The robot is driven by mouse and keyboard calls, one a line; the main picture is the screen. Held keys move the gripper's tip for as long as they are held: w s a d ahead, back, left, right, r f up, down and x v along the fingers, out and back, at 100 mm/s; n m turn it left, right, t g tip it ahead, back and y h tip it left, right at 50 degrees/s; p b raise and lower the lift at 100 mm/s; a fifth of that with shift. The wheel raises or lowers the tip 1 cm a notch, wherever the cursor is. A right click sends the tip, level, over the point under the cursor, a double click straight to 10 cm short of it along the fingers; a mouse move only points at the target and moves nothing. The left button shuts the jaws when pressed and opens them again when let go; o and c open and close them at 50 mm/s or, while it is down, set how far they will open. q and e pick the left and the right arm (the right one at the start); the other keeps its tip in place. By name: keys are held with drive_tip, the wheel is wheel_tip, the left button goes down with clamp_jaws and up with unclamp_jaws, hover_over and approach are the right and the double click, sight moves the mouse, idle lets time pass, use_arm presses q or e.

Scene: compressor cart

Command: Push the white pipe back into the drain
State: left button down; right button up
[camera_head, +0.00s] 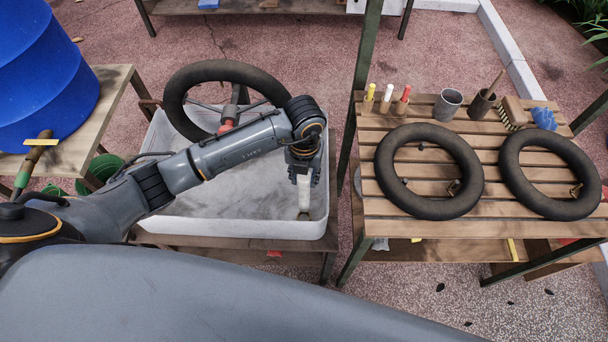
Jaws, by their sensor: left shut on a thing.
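The white pipe (304,196) shows as a short, pale, roughly upright piece under my left gripper, near the right side of the white basin (240,228). My left gripper (303,178) reaches over the basin from the left and points down. It is shut on the pipe's upper part. The pipe's lower end is near the basin floor. The drain is not visible, so I cannot tell whether the pipe sits in it. My right gripper is not in view.
A black inner tube (192,77) leans at the basin's back. Two more tubes (383,165) (512,165) lie on the slatted table (470,228) at right, with markers, cups and brushes behind. A blue barrel (40,75) stands at left. A gap separates basin and table.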

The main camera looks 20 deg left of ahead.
sight(304, 194)
use_arm(q)
drive_tip(key=shift+f+b, duration=2.25)
drive_tip(key=shift+f, duration=0.65)
drive_tip(key=shift+f+b, duration=1.4)
drive_tip(key=shift+f, duration=0.25)
drive_tip(key=c, duration=0.8)
unclamp_jaws()
drive_tip(key=shift+c, duration=0.2)
wheel_tip(304, 194, up, 12)
drive_tip(key=shift+r, duration=0.1)
